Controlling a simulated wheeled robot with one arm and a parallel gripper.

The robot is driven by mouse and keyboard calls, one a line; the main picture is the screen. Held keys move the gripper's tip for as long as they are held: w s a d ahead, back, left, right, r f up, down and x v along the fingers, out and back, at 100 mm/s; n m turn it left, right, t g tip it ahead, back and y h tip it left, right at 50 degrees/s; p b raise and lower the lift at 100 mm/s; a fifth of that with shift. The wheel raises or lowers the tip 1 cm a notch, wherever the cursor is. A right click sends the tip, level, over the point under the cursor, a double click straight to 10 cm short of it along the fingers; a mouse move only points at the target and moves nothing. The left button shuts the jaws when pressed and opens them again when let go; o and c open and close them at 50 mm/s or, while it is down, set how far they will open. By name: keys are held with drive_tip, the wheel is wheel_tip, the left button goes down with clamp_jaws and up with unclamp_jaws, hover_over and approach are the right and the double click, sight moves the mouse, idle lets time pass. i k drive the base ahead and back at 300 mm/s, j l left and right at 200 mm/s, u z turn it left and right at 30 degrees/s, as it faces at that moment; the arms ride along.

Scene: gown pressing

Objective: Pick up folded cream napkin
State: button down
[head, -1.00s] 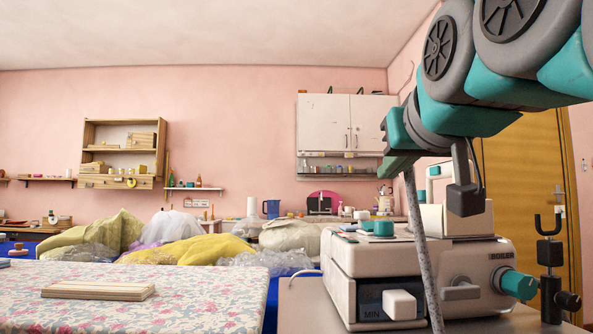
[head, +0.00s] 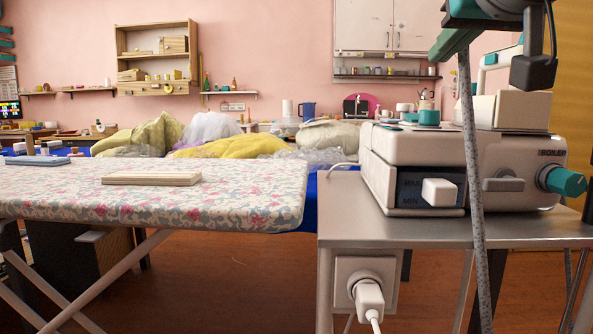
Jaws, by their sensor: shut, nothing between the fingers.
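The folded cream napkin (head: 151,178) lies flat on the floral ironing board (head: 245,205), left of centre in the head view. It is a low rectangular stack with layered edges, and nothing covers it. My gripper (head: 455,42) is at the top right, high above the board and far to the right of the napkin. It is shut and empty, and partly cut off by the frame's top edge.
A boiler unit (head: 410,160) stands on a metal table (head: 350,205) right of the board, with a grey hose (head: 472,150) hanging before it. A blue-grey folded item (head: 37,160) lies at the board's left. Heaped cloths and bags (head: 225,148) stand behind.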

sight(187, 178)
drive_tip(key=u, duration=1.35)
